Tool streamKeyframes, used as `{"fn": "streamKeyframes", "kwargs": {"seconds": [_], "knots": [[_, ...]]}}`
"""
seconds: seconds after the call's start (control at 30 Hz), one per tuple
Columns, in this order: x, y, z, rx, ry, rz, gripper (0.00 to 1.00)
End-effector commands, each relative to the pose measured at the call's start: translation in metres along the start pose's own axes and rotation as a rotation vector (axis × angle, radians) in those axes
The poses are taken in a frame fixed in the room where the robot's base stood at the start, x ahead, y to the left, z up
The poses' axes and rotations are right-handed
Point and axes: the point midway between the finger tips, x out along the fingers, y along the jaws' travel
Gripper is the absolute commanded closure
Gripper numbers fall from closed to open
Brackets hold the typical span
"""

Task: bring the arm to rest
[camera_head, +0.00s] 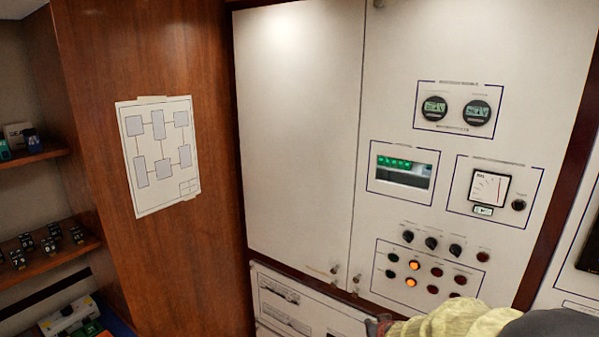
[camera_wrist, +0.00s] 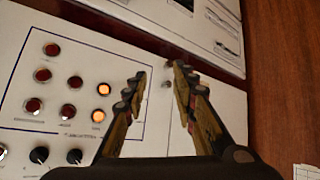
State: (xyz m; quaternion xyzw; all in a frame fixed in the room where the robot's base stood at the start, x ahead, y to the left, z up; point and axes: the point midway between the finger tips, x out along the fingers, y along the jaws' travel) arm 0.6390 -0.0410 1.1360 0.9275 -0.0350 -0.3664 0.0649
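My gripper (camera_wrist: 160,74) shows in the wrist view with its two dark, yellow-sided fingers apart and nothing between them. The fingers point at the white cabinet front, over the bare panel beside the lamp and button group (camera_wrist: 70,85). In the head view my arm enters at the bottom right, with a dark end (camera_head: 379,327) near the lower edge of the white panel (camera_head: 300,130). Whether the fingers touch the panel cannot be told.
The panel carries round meters (camera_head: 455,110), a breaker window with green switches (camera_head: 402,173), a dial gauge (camera_head: 488,188), black knobs (camera_head: 431,243) and lit orange lamps (camera_head: 412,274). A diagram sheet (camera_head: 158,155) hangs on brown wood. Shelves (camera_head: 50,262) with small parts stand left.

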Motion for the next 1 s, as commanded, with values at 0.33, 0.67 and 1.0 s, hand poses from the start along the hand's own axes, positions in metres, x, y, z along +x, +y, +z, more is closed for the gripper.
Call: {"fn": "streamKeyframes", "kwargs": {"seconds": [0.33,0.67,1.0], "knots": [[-0.15,-0.051,0.107,0.122,-0.423,-0.206,0.73],[-0.282,-0.027,0.188,0.082,-0.505,-0.135,0.73],[-0.307,-0.023,0.176,0.076,-0.325,-0.126,0.73]]}}
